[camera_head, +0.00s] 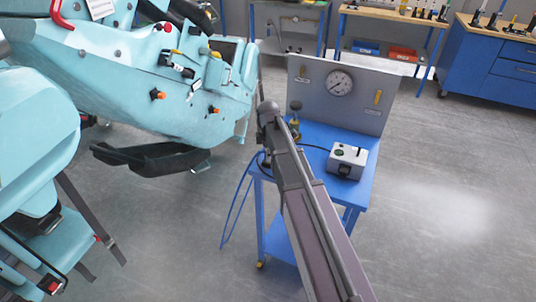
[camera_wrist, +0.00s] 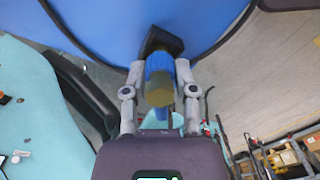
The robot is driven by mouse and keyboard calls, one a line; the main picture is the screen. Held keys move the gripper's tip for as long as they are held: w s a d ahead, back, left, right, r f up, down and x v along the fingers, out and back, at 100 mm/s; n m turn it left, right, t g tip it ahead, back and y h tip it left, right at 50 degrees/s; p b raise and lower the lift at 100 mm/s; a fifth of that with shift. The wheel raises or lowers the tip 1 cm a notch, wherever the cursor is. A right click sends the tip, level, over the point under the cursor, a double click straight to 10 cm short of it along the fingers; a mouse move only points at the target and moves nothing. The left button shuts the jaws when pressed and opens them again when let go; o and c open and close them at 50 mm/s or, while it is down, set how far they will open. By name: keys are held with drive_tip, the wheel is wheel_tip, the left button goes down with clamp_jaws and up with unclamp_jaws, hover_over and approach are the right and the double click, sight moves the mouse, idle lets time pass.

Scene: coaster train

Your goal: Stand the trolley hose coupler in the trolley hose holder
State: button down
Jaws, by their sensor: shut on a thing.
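The trolley hose coupler (camera_wrist: 160,82), a blue cylinder with a brass-coloured hex end, sits between the fingers of my gripper (camera_wrist: 160,68) in the wrist view. The fingers are shut on its two sides. A black block-like part (camera_wrist: 163,40) lies directly beyond the coupler against the blue trolley; I cannot tell whether it is the holder, or whether the coupler sits in it. In the head view my arm covers the trolley's left edge and hides the coupler and the gripper's fingers.
The blue trolley (camera_head: 328,131) carries an upright grey panel with a gauge (camera_head: 339,83), a brass valve (camera_head: 295,128) and a grey control box (camera_head: 346,161). A blue hose (camera_head: 233,207) hangs at its left. Turquoise coaster cars (camera_head: 130,80) stand close on the left. Floor to the right is clear.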

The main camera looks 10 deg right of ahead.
drive_tip(key=shift+c, duration=1.7)
unclamp_jaws()
drive_tip(key=shift+r, duration=0.2)
wheel_tip(320, 180, up, 9)
drive_tip(key=p, duration=0.9)
drive_tip(key=shift+f, duration=0.1)
drive_tip(key=w+d+r+n+t+h+p, duration=0.3)
drive_tip(key=w+r+h+p, duration=0.1)
drive_tip(key=w+r, duration=0.3)
drive_tip(key=w+d+r+n+t+h+p, duration=0.2)
drive_tip(key=w+d+r+n+h+p, duration=0.2)
drive_tip(key=w+r, duration=0.4)
drive_tip(key=shift+d+r+n+t+h+p, duration=0.35)
drive_tip(key=shift+r+h+p, duration=0.25)
drive_tip(key=shift+r+p, duration=0.95)
drive_tip(key=shift+s+a, duration=0.1)
